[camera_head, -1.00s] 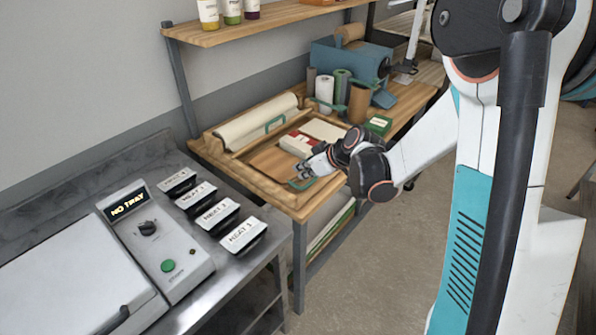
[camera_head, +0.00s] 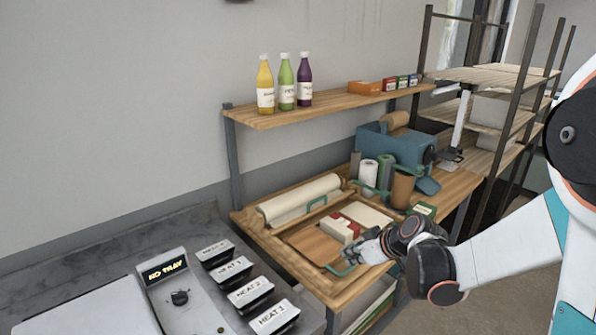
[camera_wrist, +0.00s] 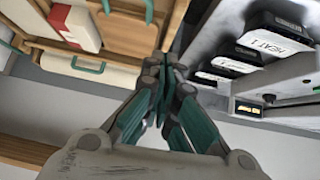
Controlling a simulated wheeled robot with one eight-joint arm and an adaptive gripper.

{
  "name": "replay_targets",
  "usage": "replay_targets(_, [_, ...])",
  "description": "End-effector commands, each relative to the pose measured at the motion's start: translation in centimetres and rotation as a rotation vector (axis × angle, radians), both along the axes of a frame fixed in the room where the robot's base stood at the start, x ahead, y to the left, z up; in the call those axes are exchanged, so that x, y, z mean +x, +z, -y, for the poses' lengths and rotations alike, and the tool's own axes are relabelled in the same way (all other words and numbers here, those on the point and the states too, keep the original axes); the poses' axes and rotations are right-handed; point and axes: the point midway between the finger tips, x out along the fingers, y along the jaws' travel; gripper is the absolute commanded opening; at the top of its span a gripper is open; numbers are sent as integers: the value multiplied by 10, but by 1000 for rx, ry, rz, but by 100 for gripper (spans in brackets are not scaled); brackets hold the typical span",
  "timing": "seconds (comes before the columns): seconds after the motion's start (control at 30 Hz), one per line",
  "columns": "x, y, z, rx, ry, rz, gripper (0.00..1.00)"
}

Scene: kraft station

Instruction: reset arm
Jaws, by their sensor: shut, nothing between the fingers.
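My gripper (camera_head: 366,254) is shut and empty. In the head view it is over the right front part of a wooden tray (camera_head: 277,254) on the wooden bench. A red and white box (camera_head: 340,231) lies just behind it, apart from the fingers as far as I can see. In the wrist view my gripper (camera_wrist: 165,72) points up the picture with its teal fingers together. My arm reaches in from the right. Whether the fingertips touch the tray is hard to tell.
A paper roll (camera_head: 300,197) lies behind the tray. A blue machine (camera_head: 398,147) and upright rolls stand at the back right. Bottles (camera_head: 286,82) stand on the shelf above. At the left, a metal counter (camera_head: 95,250) holds black boxes labelled HEAT (camera_head: 251,294).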

Motion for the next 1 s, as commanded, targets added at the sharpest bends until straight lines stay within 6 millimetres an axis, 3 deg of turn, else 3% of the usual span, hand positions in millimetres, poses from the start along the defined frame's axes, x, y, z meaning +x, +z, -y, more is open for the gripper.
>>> replay_targets(0.5, [-101,49,-13,-18,-239,-127,0])
replay_targets(0.73, [-154,57,-12,-24,-361,-157,0])
replay_targets(1.0, [-216,53,-6,-25,-503,-167,0])
